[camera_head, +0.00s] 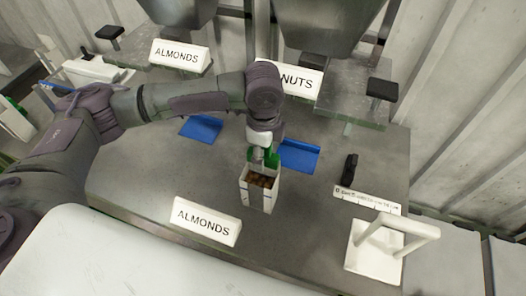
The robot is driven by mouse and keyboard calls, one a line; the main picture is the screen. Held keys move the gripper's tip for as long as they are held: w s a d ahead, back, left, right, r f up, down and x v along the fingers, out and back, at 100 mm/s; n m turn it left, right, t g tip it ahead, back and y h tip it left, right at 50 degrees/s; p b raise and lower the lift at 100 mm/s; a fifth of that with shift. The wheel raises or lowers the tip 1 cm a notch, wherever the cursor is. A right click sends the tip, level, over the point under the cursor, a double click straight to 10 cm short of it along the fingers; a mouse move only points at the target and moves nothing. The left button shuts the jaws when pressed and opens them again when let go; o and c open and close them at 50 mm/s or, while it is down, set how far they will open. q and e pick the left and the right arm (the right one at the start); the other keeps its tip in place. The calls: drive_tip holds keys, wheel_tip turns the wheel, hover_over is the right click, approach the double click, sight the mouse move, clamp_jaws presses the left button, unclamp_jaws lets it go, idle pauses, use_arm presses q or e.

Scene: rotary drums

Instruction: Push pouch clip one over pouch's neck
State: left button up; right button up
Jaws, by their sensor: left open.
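A white, upright, open-topped pouch (257,195) stands on the grey table in the middle of the head view. Brown pieces, probably nuts, show inside its mouth. My left gripper (263,157) points down right at the pouch's far upper edge. It is open, but its fingers are small and partly merge with a green part (274,156) beside them. I cannot tell whether this green part is a pouch clip, nor whether the fingers touch the pouch. My right gripper is not in view.
Blue scoops or trays lie left (201,128) and right (299,156) behind the pouch. An ALMONDS sign (206,220) stands in front. A black object (350,168), a ruler-like strip (367,200) and a white stand (376,252) are at right. Grey hoppers with signs stand behind.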

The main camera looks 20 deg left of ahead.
use_arm(q)
drive_tip(key=shift+r, duration=0.2)
wheel_tip(320, 180, up, 12)
drive_tip(key=shift+f, duration=0.15)
drive_tip(key=shift+s+f, duration=0.1)
idle(0.5)
